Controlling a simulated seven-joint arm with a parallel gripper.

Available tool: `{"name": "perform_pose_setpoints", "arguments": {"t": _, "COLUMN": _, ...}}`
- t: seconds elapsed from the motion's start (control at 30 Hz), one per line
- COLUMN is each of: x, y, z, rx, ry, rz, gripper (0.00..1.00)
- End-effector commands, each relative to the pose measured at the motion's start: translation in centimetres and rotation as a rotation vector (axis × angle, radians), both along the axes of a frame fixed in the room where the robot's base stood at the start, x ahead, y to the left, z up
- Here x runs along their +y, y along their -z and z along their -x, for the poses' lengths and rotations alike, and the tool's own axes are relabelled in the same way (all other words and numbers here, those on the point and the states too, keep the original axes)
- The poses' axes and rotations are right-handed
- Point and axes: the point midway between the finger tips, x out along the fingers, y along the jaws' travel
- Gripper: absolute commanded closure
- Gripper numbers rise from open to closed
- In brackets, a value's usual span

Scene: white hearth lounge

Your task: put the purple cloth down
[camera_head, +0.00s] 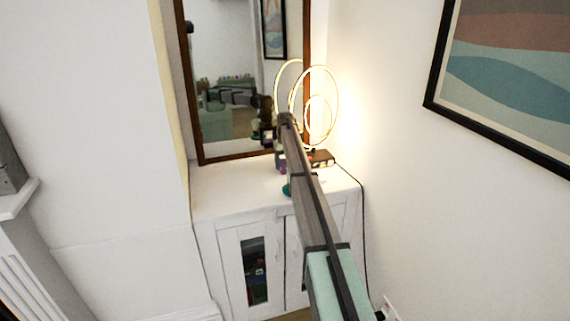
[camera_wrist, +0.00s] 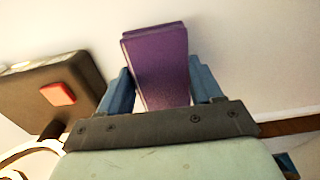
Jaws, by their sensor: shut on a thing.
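The purple cloth (camera_wrist: 158,62) looks like a flat, folded block in the wrist view. It is between the two blue fingers of my gripper (camera_wrist: 160,88), which is shut on it. In the head view a small part of the purple cloth (camera_head: 281,160) shows beside my arm, over the top of the white cabinet (camera_head: 232,190). My arm hides most of the gripper there. I cannot tell whether the cloth touches the cabinet top.
A lit ring lamp (camera_head: 334,92) stands at the cabinet's back right; its dark base (camera_wrist: 35,90) with a red square (camera_wrist: 58,94) is left of my gripper in the wrist view. A wood-framed mirror (camera_head: 196,120) stands behind. The cabinet top's left part is clear.

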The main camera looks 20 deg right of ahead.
Motion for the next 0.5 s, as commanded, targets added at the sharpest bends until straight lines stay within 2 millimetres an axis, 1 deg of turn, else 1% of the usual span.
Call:
{"name": "perform_pose_setpoints", "arguments": {"t": 0.13, "x": 0.01, "y": 0.29, "z": 0.01, "rx": 0.0, "ry": 0.0, "rz": 0.0, "gripper": 0.7}}
{"name": "perform_pose_setpoints", "arguments": {"t": 0.17, "x": 0.01, "y": 0.32, "z": 0.01, "rx": 0.0, "ry": 0.0, "rz": 0.0, "gripper": 0.34}}
{"name": "perform_pose_setpoints", "arguments": {"t": 0.4, "x": 0.01, "y": 0.28, "z": 0.01, "rx": 0.0, "ry": 0.0, "rz": 0.0, "gripper": 0.11}}
{"name": "perform_pose_setpoints", "arguments": {"t": 0.43, "x": 0.01, "y": 0.28, "z": 0.01, "rx": 0.0, "ry": 0.0, "rz": 0.0, "gripper": 0.1}}
{"name": "perform_pose_setpoints", "arguments": {"t": 0.5, "x": 0.01, "y": 0.27, "z": 0.01, "rx": 0.0, "ry": 0.0, "rz": 0.0, "gripper": 0.1}}
